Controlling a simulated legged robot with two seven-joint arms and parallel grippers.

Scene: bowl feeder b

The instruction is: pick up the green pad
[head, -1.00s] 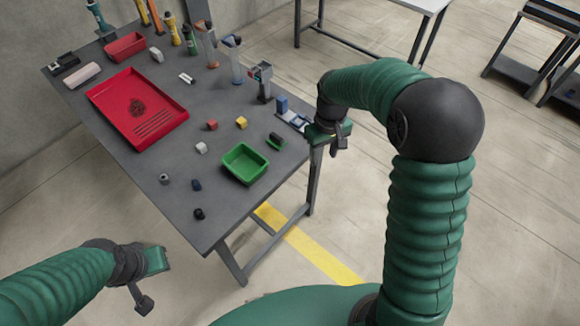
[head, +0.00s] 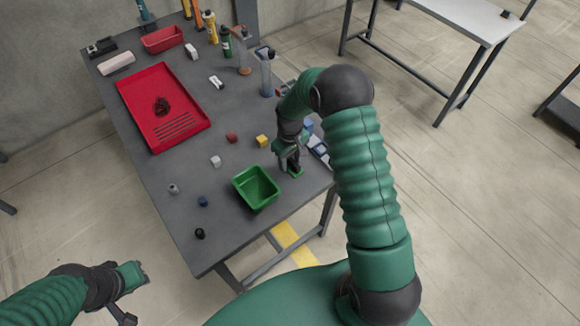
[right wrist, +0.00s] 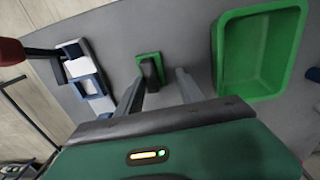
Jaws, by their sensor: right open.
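The green pad (right wrist: 140,61) is a small flat green piece with a dark block (right wrist: 151,73) on it, on the table right of the green bin in the head view. The pad also shows there (head: 297,172), partly hidden by my right gripper (head: 290,165). In the right wrist view my right gripper (right wrist: 160,86) is open, with its two fingers pointing toward the pad and dark block. Nothing is held between them, and whether they touch the block cannot be told. My left gripper (head: 133,296) is open and empty, off the table at the lower left.
The green bin (right wrist: 223,50) stands close beside the pad and my right fingers. A blue-and-white fixture (right wrist: 82,66) is on the pad's other side.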

